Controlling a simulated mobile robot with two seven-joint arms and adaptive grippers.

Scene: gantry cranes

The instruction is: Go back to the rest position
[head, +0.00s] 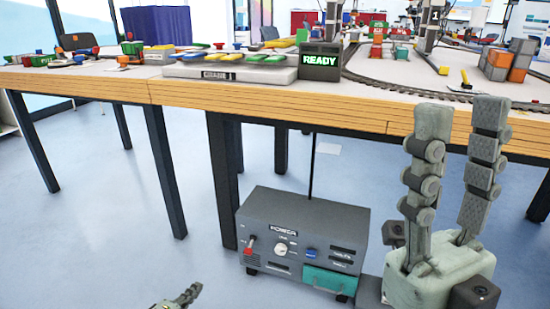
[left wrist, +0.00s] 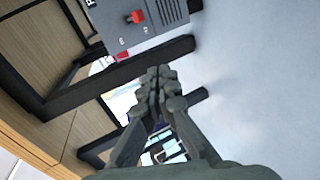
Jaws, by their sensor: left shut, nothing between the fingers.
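My left gripper (head: 188,294) shows only its fingertips at the bottom edge of the head view, low in front of the table. In the left wrist view my left gripper (left wrist: 157,77) is shut with its fingertips together and nothing between them. My right gripper (head: 458,122) stands at the right of the head view, pointing up, its two fingers spread apart and empty. Its fingers overlap the table's front edge in the picture.
A wooden-edged table (head: 290,108) with dark legs carries a crane control panel (head: 230,72), a READY display (head: 320,61), tracks and coloured blocks (head: 505,65). A grey power box (head: 300,232) with a red switch sits below the table. The floor at left is clear.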

